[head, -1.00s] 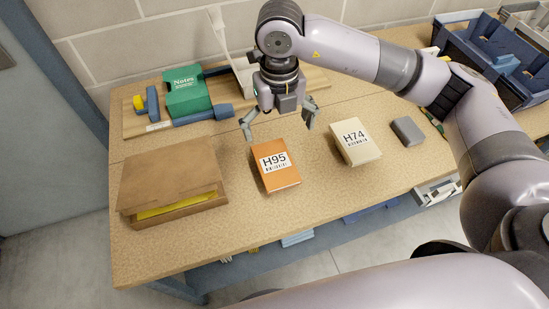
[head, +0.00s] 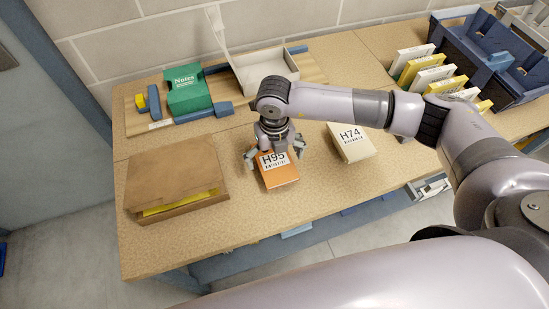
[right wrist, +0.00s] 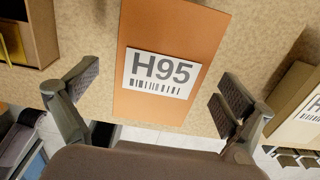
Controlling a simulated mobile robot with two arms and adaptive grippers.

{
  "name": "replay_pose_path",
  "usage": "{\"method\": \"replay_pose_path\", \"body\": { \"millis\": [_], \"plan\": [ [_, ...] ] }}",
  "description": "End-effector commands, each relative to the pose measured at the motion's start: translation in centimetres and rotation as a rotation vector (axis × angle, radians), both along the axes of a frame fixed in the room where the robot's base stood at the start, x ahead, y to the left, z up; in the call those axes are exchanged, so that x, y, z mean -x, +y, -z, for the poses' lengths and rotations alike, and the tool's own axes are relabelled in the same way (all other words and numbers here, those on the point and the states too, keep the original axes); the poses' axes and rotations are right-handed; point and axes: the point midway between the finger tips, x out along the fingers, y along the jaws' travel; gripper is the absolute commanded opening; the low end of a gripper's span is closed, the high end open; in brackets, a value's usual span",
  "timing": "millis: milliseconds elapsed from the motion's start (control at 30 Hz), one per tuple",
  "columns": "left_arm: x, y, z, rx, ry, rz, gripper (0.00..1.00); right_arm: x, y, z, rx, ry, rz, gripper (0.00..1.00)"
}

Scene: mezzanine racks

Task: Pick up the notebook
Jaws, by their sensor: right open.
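A green notebook (head: 187,88) marked "Notes" stands at the back left of the table, in a wooden tray. An orange block-like item (head: 280,177) with a white "H95" label lies flat near the middle of the table. My right gripper (head: 275,157) is open over the far part of the orange item, with one finger on each side. In the right wrist view the orange item (right wrist: 170,40) shows between the spread fingers (right wrist: 160,92), with a gap on both sides. My left gripper is not in view.
A brown box (head: 175,172) with something yellow inside lies at the left. A cream "H74" item (head: 352,146) lies right of the orange one. An open white box (head: 262,75) is behind my gripper. Blue bins (head: 490,60) and upright booklets (head: 430,72) stand at the back right.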

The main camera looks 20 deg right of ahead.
Motion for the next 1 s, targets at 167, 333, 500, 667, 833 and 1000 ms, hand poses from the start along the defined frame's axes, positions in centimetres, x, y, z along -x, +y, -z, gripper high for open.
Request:
{"method": "replay_pose_path", "body": {
  "millis": [167,333,500,667,833,1000],
  "plan": [
    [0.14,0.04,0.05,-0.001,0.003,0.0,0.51,-0.01,0.0,0.07,0.0,0.0,0.0,0.98],
    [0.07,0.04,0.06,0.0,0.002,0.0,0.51,-0.01,0.0,0.04,0.0,0.0,0.0,0.88],
    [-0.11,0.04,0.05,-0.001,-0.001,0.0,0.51,-0.01,-0.01,0.02,0.0,0.0,0.0,0.77],
    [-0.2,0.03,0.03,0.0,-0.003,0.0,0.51,-0.01,-0.01,0.02,0.0,0.0,0.0,0.66],
    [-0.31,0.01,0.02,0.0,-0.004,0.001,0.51,-0.01,-0.01,0.01,0.0,0.0,0.0,0.55],
    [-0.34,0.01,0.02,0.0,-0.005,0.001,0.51,-0.02,-0.02,0.01,0.0,0.0,0.0,0.44]
  ]
}}
